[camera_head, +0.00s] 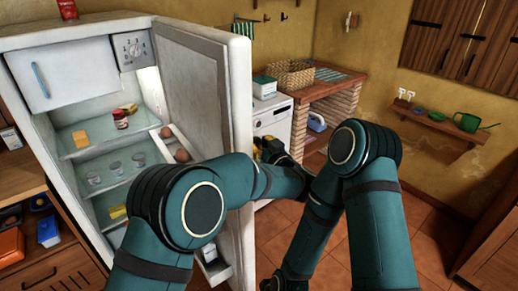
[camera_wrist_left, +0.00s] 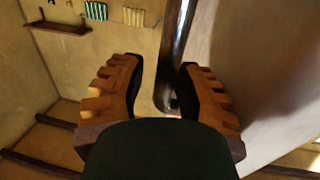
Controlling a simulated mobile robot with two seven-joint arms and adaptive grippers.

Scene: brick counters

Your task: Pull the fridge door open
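The fridge (camera_head: 62,112) stands at the left in the head view, with its door (camera_head: 236,100) swung wide open and the shelves showing. My left gripper (camera_head: 268,150) is at the outer face of the door, partly hidden behind my arm. In the left wrist view, the dark bar handle (camera_wrist_left: 178,45) reaches down between the two fingers of this gripper (camera_wrist_left: 162,92). The fingers are apart, with the handle close to the right finger and a gap at the left one. My right gripper (camera_head: 280,283) is low at the bottom edge, too dark and cut off to read.
A white appliance (camera_head: 273,122) with a box on it and a brick counter (camera_head: 330,88) stand behind the door. A wooden wall shelf (camera_head: 436,128) is at the right. The tiled floor (camera_head: 430,255) is clear at the right.

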